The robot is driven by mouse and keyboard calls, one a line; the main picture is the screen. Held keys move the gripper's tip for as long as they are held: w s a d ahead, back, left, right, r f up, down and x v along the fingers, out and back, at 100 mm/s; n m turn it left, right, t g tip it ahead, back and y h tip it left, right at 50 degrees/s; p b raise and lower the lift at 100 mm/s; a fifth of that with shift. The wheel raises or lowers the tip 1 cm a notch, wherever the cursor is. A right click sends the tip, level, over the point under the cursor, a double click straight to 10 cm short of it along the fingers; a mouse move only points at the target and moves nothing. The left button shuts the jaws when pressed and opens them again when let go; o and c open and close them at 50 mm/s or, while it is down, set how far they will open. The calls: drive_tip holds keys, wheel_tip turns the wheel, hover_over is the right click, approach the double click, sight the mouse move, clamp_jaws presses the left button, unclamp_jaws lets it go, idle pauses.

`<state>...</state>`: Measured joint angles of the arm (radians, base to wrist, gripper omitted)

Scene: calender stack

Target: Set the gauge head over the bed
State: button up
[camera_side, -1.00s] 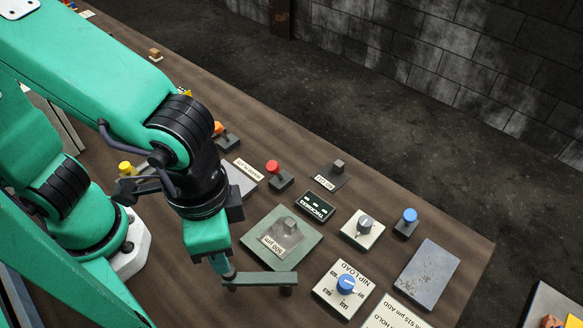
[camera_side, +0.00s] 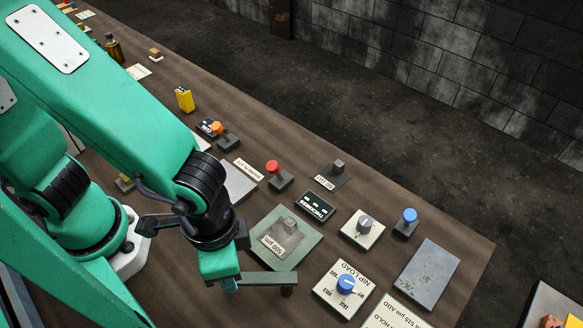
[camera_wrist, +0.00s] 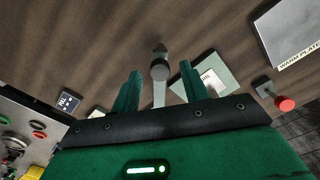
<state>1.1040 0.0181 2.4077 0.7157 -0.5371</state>
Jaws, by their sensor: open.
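The gauge head seems to be the dark grey-green bar (camera_side: 268,279) with a short foot under its right end, in front of the bed in the side view. In the wrist view a grey arm with a round knob (camera_wrist: 160,70) lies between my fingers. The bed looks to be the green square plate (camera_side: 262,249); it carries a metal piece marked 500 µm (camera_side: 284,236) and shows right of the fingers in the wrist view (camera_wrist: 222,87). My gripper (camera_wrist: 161,72) is open around the knob, with a gap on both sides. In the side view my gripper (camera_side: 228,284) is at the bar's left end; its fingertips are mostly hidden.
Beyond the bed are a red button (camera_side: 273,166), a black display (camera_side: 315,205) and a grey block (camera_side: 338,167). To the right are the nip load dial (camera_side: 345,284), another dial (camera_side: 363,228), a blue button (camera_side: 409,216) and a grey plate (camera_side: 427,273). A warm plate (camera_wrist: 288,28) lies at upper right.

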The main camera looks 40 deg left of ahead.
drive_tip(key=shift+f, duration=0.35)
clamp_jaws()
drive_tip(key=shift+w+a, duration=0.1)
drive_tip(key=w+m, duration=1.2)
drive_tip(key=m, duration=0.4)
drive_tip(key=shift+a, duration=0.15)
idle(0.7)
drive_tip(key=shift+r, duration=0.1)
